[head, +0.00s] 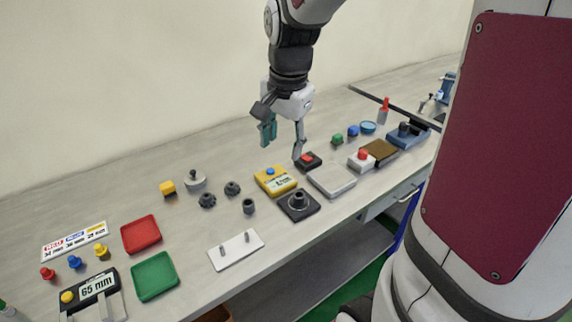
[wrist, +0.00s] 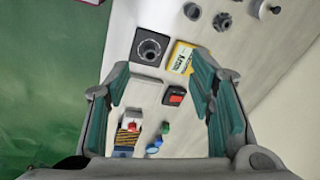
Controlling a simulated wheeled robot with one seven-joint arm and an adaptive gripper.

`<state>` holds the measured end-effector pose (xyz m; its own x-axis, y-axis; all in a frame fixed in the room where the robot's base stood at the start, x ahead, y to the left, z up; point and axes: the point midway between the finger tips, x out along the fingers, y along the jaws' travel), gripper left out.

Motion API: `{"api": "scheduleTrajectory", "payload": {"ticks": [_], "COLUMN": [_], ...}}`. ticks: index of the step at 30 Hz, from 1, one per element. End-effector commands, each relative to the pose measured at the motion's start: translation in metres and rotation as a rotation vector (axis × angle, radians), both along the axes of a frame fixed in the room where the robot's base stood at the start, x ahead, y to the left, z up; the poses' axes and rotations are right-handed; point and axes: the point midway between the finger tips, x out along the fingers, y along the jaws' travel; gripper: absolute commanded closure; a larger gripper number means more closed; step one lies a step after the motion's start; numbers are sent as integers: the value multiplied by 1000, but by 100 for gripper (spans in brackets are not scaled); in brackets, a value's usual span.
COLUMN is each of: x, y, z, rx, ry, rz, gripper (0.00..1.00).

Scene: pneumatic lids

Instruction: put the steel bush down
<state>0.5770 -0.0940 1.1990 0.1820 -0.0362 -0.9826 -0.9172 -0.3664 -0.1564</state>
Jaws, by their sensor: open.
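A grey ring-shaped part that looks like the steel bush (head: 298,197) sits upright on a dark square block (head: 285,210) near the front edge of the bench. In the wrist view the bush (wrist: 149,48) shows from above as a round ring with a dark hole, on the same block (wrist: 138,36). My gripper (head: 283,148) is open above the bench, behind and apart from the block. In the wrist view its teal-padded fingers (wrist: 162,80) stand wide apart with nothing held between them.
A small dark bush (head: 249,206), dark knobbed parts (head: 207,200) and a white pegged plate (head: 235,250) lie left. The bench's back left is clear.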

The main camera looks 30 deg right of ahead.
Motion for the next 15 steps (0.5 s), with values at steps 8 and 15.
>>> {"api": "scheduleTrajectory", "payload": {"ticks": [8,15], "x": [-73,-131], "y": [58,86], "z": [61,78], "rx": [-149,-295], "ry": [-134,-219], "rz": [566,972], "gripper": [51,51]}}
